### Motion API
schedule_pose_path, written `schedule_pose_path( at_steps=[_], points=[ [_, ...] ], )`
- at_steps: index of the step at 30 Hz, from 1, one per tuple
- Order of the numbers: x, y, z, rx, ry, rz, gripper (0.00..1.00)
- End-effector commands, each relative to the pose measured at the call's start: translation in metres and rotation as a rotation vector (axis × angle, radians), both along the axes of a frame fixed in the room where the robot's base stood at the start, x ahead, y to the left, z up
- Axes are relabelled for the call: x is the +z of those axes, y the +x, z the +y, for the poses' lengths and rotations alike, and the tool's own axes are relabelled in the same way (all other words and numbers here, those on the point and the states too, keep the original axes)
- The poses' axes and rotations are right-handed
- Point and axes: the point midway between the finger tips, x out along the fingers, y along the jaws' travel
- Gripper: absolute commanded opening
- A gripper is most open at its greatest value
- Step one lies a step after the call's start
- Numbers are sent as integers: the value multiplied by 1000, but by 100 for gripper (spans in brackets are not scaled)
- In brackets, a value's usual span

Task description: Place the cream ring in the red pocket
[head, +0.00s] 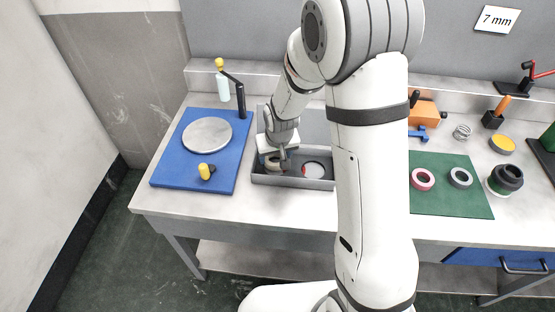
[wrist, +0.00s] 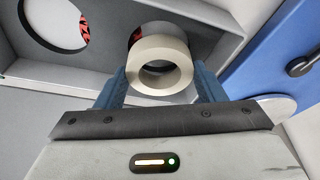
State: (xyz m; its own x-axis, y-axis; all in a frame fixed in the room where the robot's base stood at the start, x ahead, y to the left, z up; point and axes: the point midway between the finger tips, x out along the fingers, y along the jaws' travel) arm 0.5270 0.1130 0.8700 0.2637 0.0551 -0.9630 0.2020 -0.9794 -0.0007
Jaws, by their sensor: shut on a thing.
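My gripper (head: 277,160) is shut on the cream ring (wrist: 160,48), which sits between the two blue fingers in the wrist view (wrist: 161,82). In the head view the ring (head: 271,166) is small and partly covered by the fingers, at the left end of a grey tray (head: 290,182). The tray also shows behind the ring in the wrist view (wrist: 100,52). One round pocket (wrist: 55,22) shows a pale disc and red marks. Another round opening with red marks is partly hidden behind the ring. I cannot tell whether the ring touches the tray.
A blue board (head: 173,172) with a grey disc (head: 207,135) and a yellow-tipped knob (head: 206,171) lies left of the tray. A green mat (head: 450,198) at right holds a pink ring (head: 423,179) and a grey ring (head: 460,177). My arm hides the bench between.

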Motion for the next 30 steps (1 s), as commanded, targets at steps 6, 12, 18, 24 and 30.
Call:
schedule_pose_path(
  at_steps=[6, 12, 18, 24, 30],
  points=[
    [-26, 0, -1, -1, 0, 2, 35],
    [-28, -2, -1, -2, -1, 6, 66],
    [-30, -3, -2, -3, -2, 11, 82],
    [-31, -4, -3, -5, -3, 14, 84],
    [-21, -6, -4, -5, -3, 13, 84]
  ],
)
